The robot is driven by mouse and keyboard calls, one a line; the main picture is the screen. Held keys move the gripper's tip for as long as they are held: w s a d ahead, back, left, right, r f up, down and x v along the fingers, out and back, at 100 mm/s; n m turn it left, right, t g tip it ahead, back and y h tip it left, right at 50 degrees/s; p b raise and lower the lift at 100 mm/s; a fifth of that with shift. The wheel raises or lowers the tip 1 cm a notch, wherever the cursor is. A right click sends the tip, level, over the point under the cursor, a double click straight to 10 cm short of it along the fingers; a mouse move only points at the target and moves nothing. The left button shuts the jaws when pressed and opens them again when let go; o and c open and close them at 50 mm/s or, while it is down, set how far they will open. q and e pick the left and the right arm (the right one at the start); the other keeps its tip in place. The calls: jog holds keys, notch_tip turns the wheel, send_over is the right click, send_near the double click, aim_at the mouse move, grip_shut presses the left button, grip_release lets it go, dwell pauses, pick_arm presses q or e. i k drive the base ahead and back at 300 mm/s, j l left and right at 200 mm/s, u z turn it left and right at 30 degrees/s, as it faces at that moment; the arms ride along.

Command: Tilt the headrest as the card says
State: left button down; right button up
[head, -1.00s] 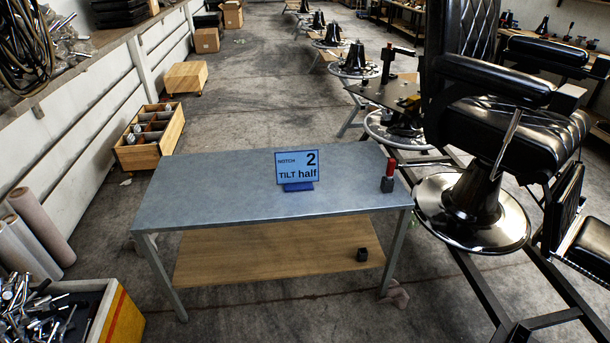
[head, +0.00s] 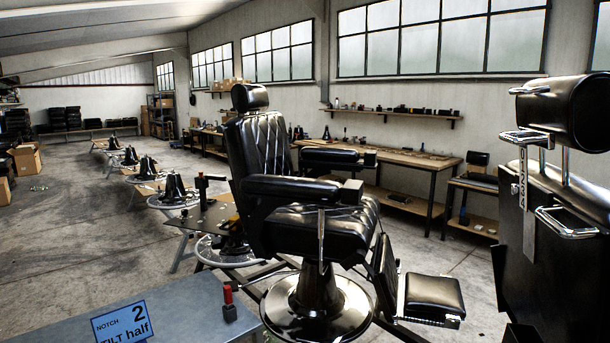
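A blue card (head: 122,320) stands on the grey table at lower left. It reads "NOTCH 2" and "TILT half"; its lower edge is cut off. At the right, close to me, a black headrest (head: 575,112) sits on chrome posts above a black backrest (head: 570,275), partly out of frame. Neither of my grippers is in view.
A complete black barber chair (head: 290,185) with a small headrest (head: 249,97) stands mid-room on a round base. A red-handled block (head: 229,303) stands on the grey table (head: 180,298). A workbench (head: 400,162) runs along the window wall. Floor at left is open.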

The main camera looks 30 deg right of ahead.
aim_at(577, 108)
jog(key=z, duration=2.2)
